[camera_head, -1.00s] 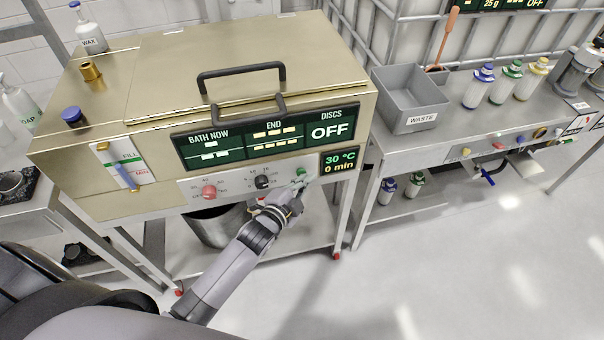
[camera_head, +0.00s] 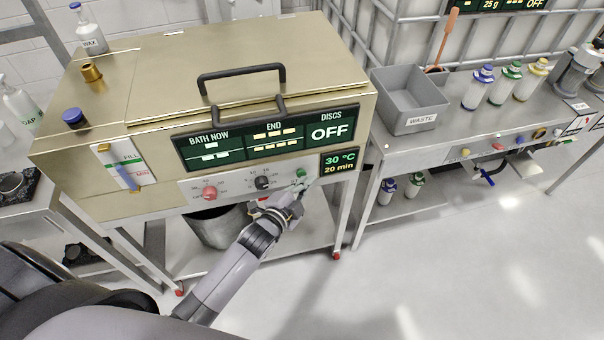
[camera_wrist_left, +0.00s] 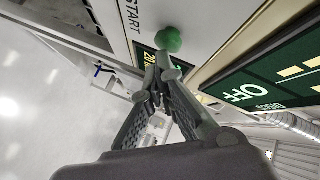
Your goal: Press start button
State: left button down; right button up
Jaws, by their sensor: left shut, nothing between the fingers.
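The green start button (camera_head: 301,173) is on the front panel of the gold bath machine (camera_head: 230,85), near the panel's right end. In the left wrist view the button (camera_wrist_left: 168,40) is a round green knob beside the word START. My left gripper (camera_head: 299,187) is shut and empty, its fingertips right at the button in the head view. In the wrist view the fingertips (camera_wrist_left: 162,72) are just below the button; I cannot tell whether they touch it. The small display (camera_head: 340,161) reads 30 °C and 20 min, and the DISCS field reads OFF. My right gripper is not in view.
A red knob (camera_head: 209,192) and a black knob (camera_head: 262,182) sit left of the button. A grey WASTE bin (camera_head: 409,98) and several bottles stand on the right bench (camera_head: 400,150). The floor (camera_head: 440,270) in front is clear.

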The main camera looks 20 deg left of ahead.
pick_arm(q)
jog(key=shift+s+d, duration=0.2)
jog(key=shift+s, duration=0.15)
jog(key=shift+s+d+p, duration=0.4)
jog(key=shift+s+d, duration=0.35)
jog(key=shift+s, duration=0.3)
jog(key=shift+s+d+p, duration=0.35)
jog(key=shift+s+d, duration=0.35)
jog(key=shift+s, duration=0.35)
